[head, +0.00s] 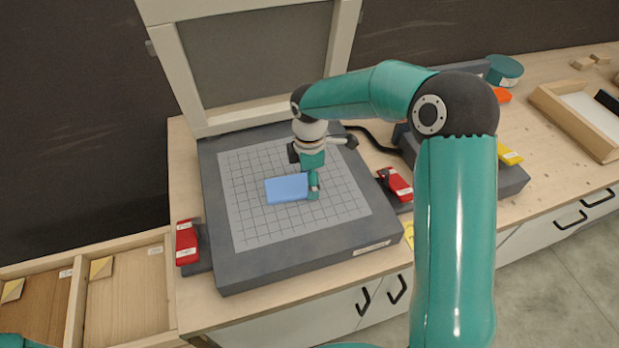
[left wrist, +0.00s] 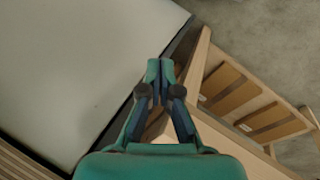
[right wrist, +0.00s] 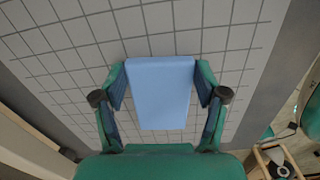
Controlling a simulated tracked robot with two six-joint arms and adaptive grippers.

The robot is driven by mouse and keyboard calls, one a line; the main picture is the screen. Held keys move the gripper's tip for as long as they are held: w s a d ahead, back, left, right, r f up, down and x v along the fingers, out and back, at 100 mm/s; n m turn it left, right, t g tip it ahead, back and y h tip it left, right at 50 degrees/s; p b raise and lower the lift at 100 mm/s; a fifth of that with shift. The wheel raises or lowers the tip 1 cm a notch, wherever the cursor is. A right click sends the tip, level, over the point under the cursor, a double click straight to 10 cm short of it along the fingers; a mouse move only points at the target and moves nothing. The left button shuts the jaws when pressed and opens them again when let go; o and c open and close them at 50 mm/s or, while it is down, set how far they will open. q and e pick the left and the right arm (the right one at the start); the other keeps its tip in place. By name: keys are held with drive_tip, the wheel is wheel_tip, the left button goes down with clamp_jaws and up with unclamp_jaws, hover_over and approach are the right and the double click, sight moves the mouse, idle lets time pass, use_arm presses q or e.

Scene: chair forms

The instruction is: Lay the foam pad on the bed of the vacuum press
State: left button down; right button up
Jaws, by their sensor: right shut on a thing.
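The foam pad (head: 287,188) is a light blue rectangular block over the gridded bed (head: 255,225) of the vacuum press. My right gripper (head: 313,187) is at the pad's right end in the head view. In the right wrist view the pad (right wrist: 160,92) sits between the two fingers of my right gripper (right wrist: 160,80), which is shut on it. I cannot tell whether the pad touches the bed. The press lid (head: 185,70) stands raised at the back. My left gripper (left wrist: 160,68) shows in the left wrist view with its fingertips together and nothing visible between them.
Red clamps stand at the left (head: 187,242) and right (head: 397,184) of the press. A wooden compartment tray (head: 125,310) is at the lower left. A dark box (head: 512,178) and a wooden tray (head: 545,98) lie to the right. The bed around the pad is clear.

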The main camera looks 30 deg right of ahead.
drive_tip(key=o, duration=0.8)
wheel_tip(320, 180, up, 12)
drive_tip(key=shift+f, duration=0.1)
